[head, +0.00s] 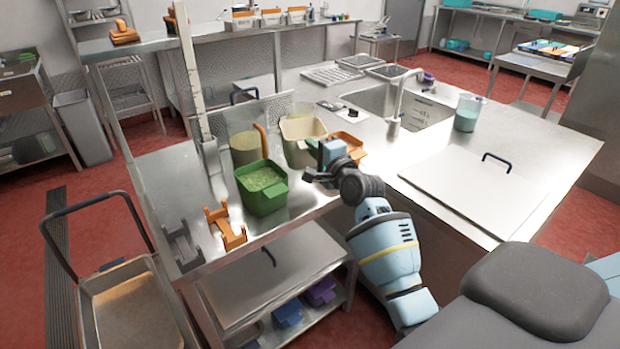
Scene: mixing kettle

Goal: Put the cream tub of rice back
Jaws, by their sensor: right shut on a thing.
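The cream tub (294,152) stands upright on the steel counter, right of the green tub. Its contents are hard to make out. My right gripper (318,176) is at the tub's near right side, shut on it; the fingers and the grip point are small and partly hidden. An orange cradle (350,142) shows just behind my right wrist, beside the cream tub. Whether the tub touches that cradle I cannot tell. My left gripper is not in view.
The green tub (262,195) with pale grains stands close to the left. A clear round container (244,150) is behind it. An empty orange cradle (226,232) and a grey cradle (182,248) are at the front left. A flat lid panel (470,185) lies right.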

